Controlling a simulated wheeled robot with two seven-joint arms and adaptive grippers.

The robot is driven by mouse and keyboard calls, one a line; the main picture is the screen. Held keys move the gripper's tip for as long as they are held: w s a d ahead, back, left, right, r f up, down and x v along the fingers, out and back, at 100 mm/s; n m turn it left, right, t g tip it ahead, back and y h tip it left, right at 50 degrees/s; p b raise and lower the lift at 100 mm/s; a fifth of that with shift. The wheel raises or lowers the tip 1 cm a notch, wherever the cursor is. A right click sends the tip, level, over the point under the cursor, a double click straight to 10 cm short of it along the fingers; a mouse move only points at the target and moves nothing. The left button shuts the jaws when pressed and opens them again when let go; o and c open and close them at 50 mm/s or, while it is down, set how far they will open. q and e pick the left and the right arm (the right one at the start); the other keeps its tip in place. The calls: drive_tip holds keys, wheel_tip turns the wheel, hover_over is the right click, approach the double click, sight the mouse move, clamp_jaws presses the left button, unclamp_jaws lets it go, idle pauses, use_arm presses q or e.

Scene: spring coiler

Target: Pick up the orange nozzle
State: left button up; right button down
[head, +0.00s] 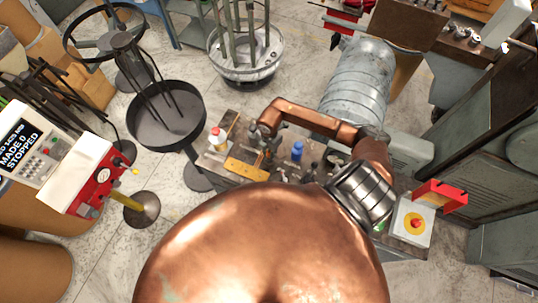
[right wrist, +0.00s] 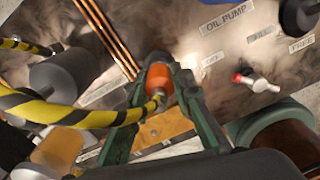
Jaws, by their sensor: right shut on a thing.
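The orange nozzle (right wrist: 158,78) sits between the green fingers of my right gripper (right wrist: 164,70) in the right wrist view. The fingers are shut on it, one on each side. A yellow-and-black striped hose (right wrist: 75,112) curves in from the left and ends at the nozzle. In the head view my right gripper (head: 268,140) points down over the cluttered bench, and the nozzle cannot be made out there. My left gripper is not in view.
The right wrist view shows a labelled panel (right wrist: 222,60) with a red-and-white valve (right wrist: 258,82). A stop-button box (head: 411,222) stands at right.

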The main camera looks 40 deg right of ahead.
drive_tip(key=shift+r, duration=0.1)
drive_tip(key=shift+r, duration=0.5)
drive_tip(key=s+a+r+b, duration=0.3)
drive_tip(key=s+a+r, duration=0.4)
drive_tip(key=a+r, duration=0.4)
drive_tip(key=shift+s+a+r, duration=0.3)
drive_tip(key=shift+s+r, duration=0.1)
drive_tip(key=shift+r, duration=0.05)
